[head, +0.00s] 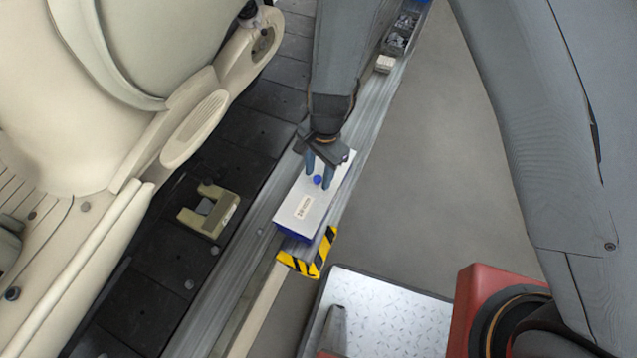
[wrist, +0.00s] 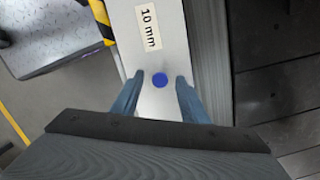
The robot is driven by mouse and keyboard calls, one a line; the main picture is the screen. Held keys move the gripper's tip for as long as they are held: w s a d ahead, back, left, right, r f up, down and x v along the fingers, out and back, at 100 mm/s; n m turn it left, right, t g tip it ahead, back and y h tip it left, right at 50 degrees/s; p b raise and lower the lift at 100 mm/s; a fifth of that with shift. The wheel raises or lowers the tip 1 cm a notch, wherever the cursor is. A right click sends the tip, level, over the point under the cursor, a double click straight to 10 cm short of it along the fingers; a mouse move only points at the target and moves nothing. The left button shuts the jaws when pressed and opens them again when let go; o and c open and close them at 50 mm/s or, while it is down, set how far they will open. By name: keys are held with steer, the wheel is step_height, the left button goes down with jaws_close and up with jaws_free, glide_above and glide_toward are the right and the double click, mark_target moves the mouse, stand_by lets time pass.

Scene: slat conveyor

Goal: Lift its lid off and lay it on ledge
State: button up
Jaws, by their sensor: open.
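A blue box (head: 291,235) with a pale lid (head: 298,205) sits on the grey metal ledge (head: 262,238) beside the slat conveyor. The lid is on the box and has a round blue knob (head: 318,180) and a label. In the wrist view the label on the lid (wrist: 170,58) reads "10 mm". My gripper (head: 320,184) is over the far half of the lid, its two blue fingers open on either side of the knob. In the wrist view the knob (wrist: 159,80) lies between the fingertips, with gaps on both sides.
A cream bracket-like part (head: 209,210) lies on the dark conveyor slats (head: 165,255). Grey bins (head: 398,42) and a small white block (head: 384,64) stand farther along the ledge. A metal tread plate (head: 390,315) is at the bottom.

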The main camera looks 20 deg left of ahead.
steer(key=shift+f, duration=0.4)
steer(key=shift+c, duration=0.2)
jaws_close()
steer(key=shift+r, duration=0.1)
